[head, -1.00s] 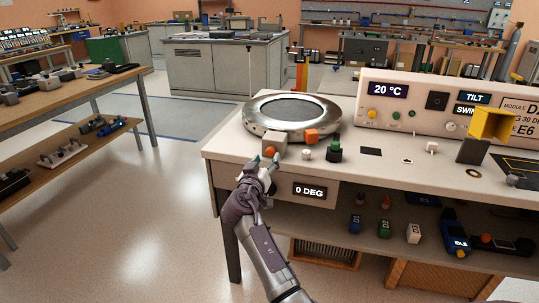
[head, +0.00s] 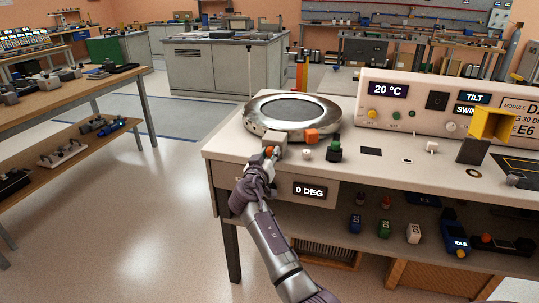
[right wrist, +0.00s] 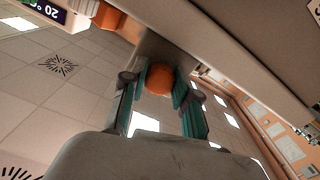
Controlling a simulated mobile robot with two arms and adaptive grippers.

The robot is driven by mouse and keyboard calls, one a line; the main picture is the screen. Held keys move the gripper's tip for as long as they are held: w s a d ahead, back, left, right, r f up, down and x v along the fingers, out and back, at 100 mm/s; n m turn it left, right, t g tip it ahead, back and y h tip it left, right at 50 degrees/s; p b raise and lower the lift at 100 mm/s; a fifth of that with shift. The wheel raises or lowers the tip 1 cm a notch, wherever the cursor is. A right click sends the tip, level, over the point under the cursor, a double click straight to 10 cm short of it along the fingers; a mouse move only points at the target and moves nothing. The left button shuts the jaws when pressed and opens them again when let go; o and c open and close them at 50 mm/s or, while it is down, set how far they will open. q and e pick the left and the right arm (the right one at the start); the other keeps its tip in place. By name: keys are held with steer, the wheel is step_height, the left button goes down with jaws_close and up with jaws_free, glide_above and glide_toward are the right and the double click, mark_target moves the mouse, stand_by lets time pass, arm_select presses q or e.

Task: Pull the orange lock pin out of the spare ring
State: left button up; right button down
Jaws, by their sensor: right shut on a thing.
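The orange lock pin (head: 270,151) shows as a small round knob at the front of a grey block (head: 271,140), on the near side of the bench. My right gripper (head: 268,158) reaches it from the front and is shut on it. In the right wrist view the orange knob (right wrist: 159,79) sits between the teal fingers, in front of the grey block. The pin's shaft is hidden. The silver ring (head: 266,125), probably the spare ring, lies flat just behind the block around a dark grey disc. My left gripper is out of view.
A white knob (head: 307,155) and a green-topped part (head: 334,147) stand to the right. A control panel (head: 430,100) stands behind. The floor left of the bench is free.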

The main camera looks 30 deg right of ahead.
steer(key=shift+a, duration=0.15)
steer(key=shift+b+v, duration=0.35)
steer(key=shift+v, duration=0.9)
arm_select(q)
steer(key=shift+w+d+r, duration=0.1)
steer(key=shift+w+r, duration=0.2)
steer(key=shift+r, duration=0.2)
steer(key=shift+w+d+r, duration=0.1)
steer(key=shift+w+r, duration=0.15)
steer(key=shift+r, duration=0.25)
arm_select(e)
steer(key=shift+f, duration=0.2)
steer(key=c, duration=1.1)
jaws_free()
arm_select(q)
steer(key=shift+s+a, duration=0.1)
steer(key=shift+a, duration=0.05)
arm_select(e)
steer(key=shift+o, duration=1.2)
steer(key=shift+s+r, duration=0.15)
steer(key=shift+r, duration=0.05)
steer(key=v, duration=1.2)
